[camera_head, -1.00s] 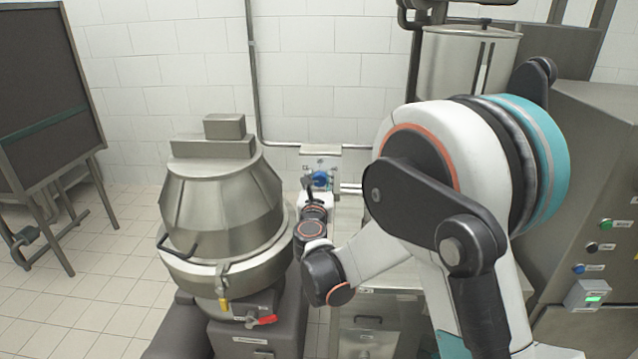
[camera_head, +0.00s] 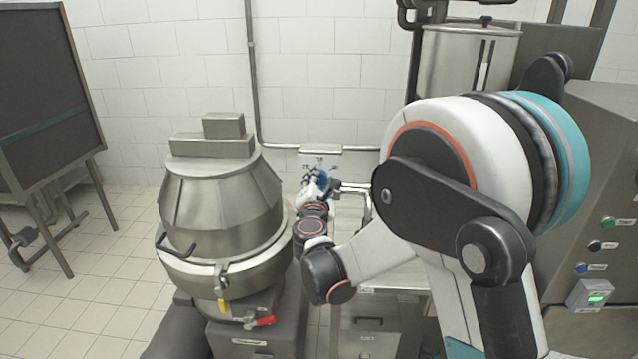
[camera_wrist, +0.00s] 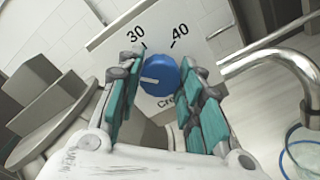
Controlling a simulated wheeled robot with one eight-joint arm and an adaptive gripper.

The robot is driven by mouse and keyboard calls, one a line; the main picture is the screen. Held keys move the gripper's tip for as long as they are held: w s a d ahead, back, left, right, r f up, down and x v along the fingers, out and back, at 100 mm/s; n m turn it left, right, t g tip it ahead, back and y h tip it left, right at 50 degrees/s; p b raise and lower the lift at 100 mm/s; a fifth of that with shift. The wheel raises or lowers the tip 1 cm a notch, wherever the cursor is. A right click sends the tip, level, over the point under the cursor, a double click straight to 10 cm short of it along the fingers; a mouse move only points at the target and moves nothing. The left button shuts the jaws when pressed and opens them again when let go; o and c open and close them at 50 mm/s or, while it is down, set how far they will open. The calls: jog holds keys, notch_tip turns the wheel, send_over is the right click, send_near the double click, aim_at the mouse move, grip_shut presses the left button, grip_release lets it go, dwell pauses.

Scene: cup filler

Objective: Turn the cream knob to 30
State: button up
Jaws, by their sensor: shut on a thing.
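A blue knob (camera_wrist: 160,75) sits on a pale panel (camera_wrist: 107,49) with a label that begins "Cre", the rest hidden by a finger. Its white mark points left in the wrist view, short of the "30" (camera_wrist: 136,35) up and to the left. A "40" (camera_wrist: 180,30) is up and to the right. My gripper (camera_wrist: 158,86) is shut on the knob, one teal finger on each side. In the head view the knob (camera_head: 322,177) shows at the wall box, partly hidden by my gripper (camera_head: 318,184).
A curved metal spout (camera_wrist: 285,58) is close right of the gripper, above a clear cup (camera_wrist: 302,150). A large steel mixer (camera_head: 222,205) stands left of my arm. A steel tank (camera_head: 468,65) is at the back right.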

jog(key=m, duration=0.4)
jog(key=shift+m, duration=0.3)
jog(key=shift+m+b, duration=0.35)
jog(key=shift+m, duration=1.55)
jog(key=o, duration=1.1)
jog(key=shift+c, duration=0.2)
jog(key=s, duration=1.2)
